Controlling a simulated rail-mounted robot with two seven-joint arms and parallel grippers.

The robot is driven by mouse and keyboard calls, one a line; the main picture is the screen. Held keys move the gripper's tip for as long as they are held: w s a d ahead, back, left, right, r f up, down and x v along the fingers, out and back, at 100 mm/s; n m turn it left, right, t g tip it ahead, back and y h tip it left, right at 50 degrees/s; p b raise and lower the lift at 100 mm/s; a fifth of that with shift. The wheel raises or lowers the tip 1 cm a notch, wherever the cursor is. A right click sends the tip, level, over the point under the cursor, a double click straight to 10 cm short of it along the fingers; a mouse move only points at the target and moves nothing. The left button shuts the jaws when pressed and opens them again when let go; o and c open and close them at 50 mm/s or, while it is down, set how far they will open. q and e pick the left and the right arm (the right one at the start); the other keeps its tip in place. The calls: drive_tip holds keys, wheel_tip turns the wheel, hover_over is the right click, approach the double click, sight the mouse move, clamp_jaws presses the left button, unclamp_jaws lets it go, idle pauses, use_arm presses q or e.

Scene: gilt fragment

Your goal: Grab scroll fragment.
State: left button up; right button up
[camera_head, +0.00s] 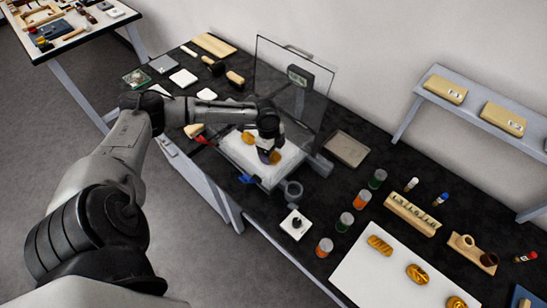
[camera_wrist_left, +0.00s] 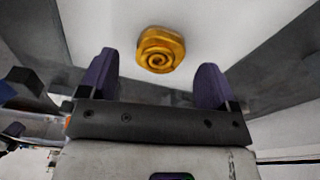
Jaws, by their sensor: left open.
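A gold scroll fragment with a spiral face (camera_wrist_left: 160,49) lies on a white surface in the left wrist view. It is just beyond and between the two dark purple fingers of my left gripper (camera_wrist_left: 153,82), which is open with nothing between its fingers. In the head view my left gripper (camera_head: 269,153) points down over a white platform (camera_head: 237,152). The arm partly hides this spot. My right gripper is not in view.
A clear upright panel (camera_head: 291,85) stands behind the platform. A white board (camera_head: 399,277) at the lower right holds several gold pieces. Several capped jars (camera_head: 345,222) and a small cup (camera_head: 293,190) stand nearby. An empty tray (camera_head: 347,150) lies right of the panel.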

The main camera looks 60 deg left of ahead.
use_arm(q)
drive_tip(key=shift+d+f, duration=0.2)
drive_tip(key=shift+f, duration=1.05)
drive_tip(key=c, duration=1)
